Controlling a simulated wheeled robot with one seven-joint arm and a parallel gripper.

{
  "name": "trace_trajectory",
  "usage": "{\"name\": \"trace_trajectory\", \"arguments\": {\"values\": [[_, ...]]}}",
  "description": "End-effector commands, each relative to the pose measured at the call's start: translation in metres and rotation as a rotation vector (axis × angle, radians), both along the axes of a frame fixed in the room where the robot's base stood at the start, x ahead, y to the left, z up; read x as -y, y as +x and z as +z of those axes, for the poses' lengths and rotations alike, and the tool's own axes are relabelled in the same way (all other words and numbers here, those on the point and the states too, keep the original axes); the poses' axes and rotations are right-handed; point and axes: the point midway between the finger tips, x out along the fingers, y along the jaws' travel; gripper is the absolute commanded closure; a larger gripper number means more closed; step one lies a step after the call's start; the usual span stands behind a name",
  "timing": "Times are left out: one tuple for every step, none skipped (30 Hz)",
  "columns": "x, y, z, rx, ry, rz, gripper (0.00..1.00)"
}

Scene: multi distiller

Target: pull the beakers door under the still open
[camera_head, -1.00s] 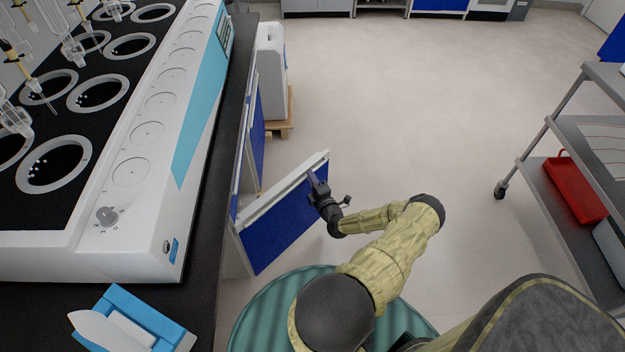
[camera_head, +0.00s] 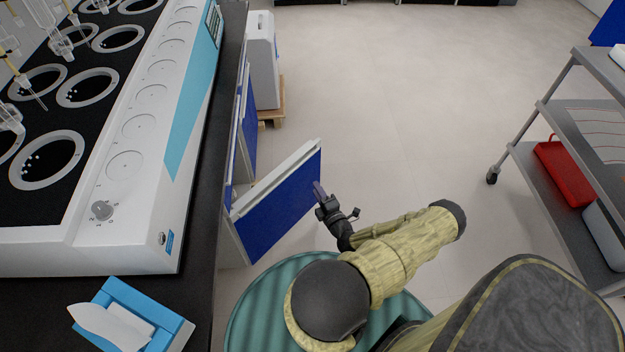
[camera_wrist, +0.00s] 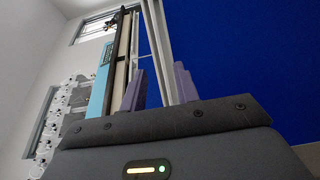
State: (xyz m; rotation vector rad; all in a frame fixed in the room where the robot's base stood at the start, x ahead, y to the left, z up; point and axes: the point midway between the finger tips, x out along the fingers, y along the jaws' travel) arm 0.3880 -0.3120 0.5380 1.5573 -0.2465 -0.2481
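The blue-faced beakers door (camera_head: 278,205) under the bench with the still (camera_head: 135,130) stands ajar, swung out from the cabinet front. Its pale top edge points away from the bench toward the right. My gripper (camera_head: 319,189) is beside the door's free end, on the blue outer side. In the wrist view, the two purple fingers of my gripper (camera_wrist: 159,88) are spread apart. The blue door face (camera_wrist: 240,60) fills the right of that view, and pale edges show beyond the gap between the fingers. I see nothing clasped. Whether a finger touches the door is unclear.
A white box-shaped unit (camera_head: 262,60) stands on a wooden pallet behind the door. A metal shelf cart (camera_head: 560,115) with a red tray (camera_head: 563,172) is at the right. The floor between is clear. A blue tissue box (camera_head: 130,318) sits on the bench.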

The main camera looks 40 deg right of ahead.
Motion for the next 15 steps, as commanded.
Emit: {"name": "trace_trajectory", "arguments": {"values": [[-0.003,-0.011,0.0,-0.002,0.002,-0.002,0.69],[-0.005,-0.016,0.0,-0.001,0.001,-0.001,0.69],[-0.008,-0.024,0.0,-0.002,0.002,-0.001,0.69],[-0.01,-0.029,0.0,-0.001,0.001,-0.001,0.69],[-0.012,-0.034,0.0,-0.001,0.001,0.0,0.69],[-0.014,-0.041,0.0,-0.002,0.002,0.0,0.69],[-0.015,-0.045,0.0,-0.001,0.0,0.0,0.69],[-0.016,-0.049,0.0,-0.001,0.0,0.001,0.69],[-0.018,-0.053,0.0,-0.001,0.0,0.001,0.69],[-0.019,-0.056,0.0,-0.001,0.001,0.0,0.69],[-0.02,-0.058,0.0,0.0,0.001,0.0,0.69],[-0.02,-0.06,0.0,0.0,0.0,0.0,0.69],[-0.021,-0.061,0.0,0.001,0.0,0.001,0.69],[-0.021,-0.061,0.0,0.001,0.0,0.001,0.69],[-0.021,-0.062,0.0,0.001,0.0,0.001,0.69]]}}
